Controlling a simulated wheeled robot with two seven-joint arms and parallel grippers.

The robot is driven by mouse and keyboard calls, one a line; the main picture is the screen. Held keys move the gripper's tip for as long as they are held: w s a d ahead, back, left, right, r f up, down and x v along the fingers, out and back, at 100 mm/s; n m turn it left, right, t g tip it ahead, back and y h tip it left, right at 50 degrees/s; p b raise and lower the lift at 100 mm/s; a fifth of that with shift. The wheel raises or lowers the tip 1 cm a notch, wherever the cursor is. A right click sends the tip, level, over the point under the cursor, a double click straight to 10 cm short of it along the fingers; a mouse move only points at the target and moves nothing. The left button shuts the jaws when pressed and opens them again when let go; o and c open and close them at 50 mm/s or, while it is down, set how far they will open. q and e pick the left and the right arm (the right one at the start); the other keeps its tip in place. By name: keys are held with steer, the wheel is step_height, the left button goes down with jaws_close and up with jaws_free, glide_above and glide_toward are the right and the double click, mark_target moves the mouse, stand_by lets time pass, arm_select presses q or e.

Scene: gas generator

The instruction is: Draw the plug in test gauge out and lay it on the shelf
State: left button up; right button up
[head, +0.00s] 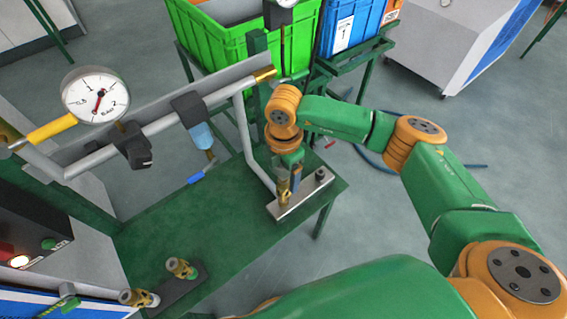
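A round white dial gauge (95,95) with a red needle stands on the grey pipe at the left. A second gauge (284,3) is cut off by the top edge, above a black body. I cannot tell for sure which is the plug in test gauge. My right gripper (289,180) points down at the metal plate on the green shelf, close to a brass fitting (284,193). Its fingertips are small and partly hidden, so I cannot tell whether it is open or shut, or touching the fitting. My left gripper is out of view.
The green shelf (232,228) has bare room in its middle. More brass fittings (181,268) stand at its front left. Grey pipe with a blue-handled valve (198,136) runs above it. Green (232,45) and blue (350,28) bins stand behind.

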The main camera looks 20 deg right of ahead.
jaws_close()
steer(key=shift+r+p, duration=2.05)
steer(key=shift+r, duration=0.5)
steer(key=shift+r, duration=0.1)
steer(key=shift+r+p, duration=1.2)
steer(key=shift+r, duration=0.25)
steer(key=shift+f, duration=0.1)
